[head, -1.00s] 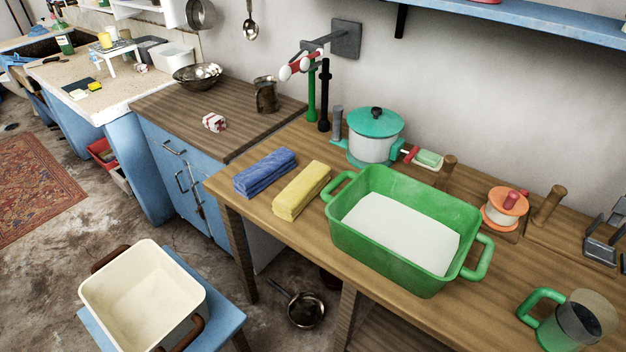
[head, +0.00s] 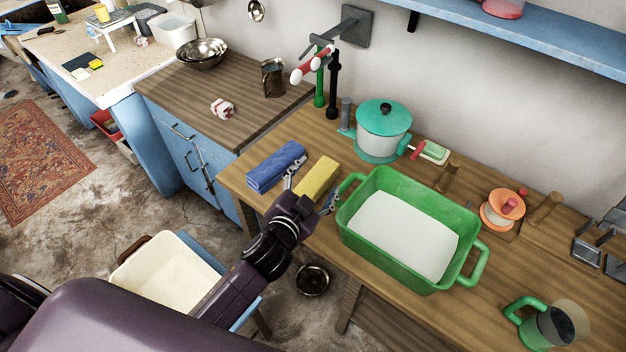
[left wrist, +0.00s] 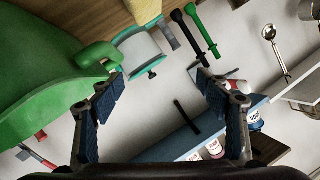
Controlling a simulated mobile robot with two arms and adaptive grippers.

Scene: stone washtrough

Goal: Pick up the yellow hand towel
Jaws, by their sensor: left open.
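The yellow hand towel (head: 318,178) lies folded on the wooden table, between the blue towel (head: 275,166) and the green tub (head: 408,280). My left gripper (head: 309,192) is open and empty at the table's front edge. Its fingers spread at the near end of the yellow towel, one toward each side; whether they touch it I cannot tell. The arm hides the table edge there. In the left wrist view the open fingers (left wrist: 160,84) show with nothing between them, and a bit of the yellow towel (left wrist: 145,10) shows at the top edge. My right gripper is not in view.
The green tub's handle (head: 349,183) is close on the right of the yellow towel. A teal-lidded pot (head: 381,140) stands behind. A cream basin (head: 165,272) sits on a low blue stool beside my arm. A pan (head: 313,280) is on the floor.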

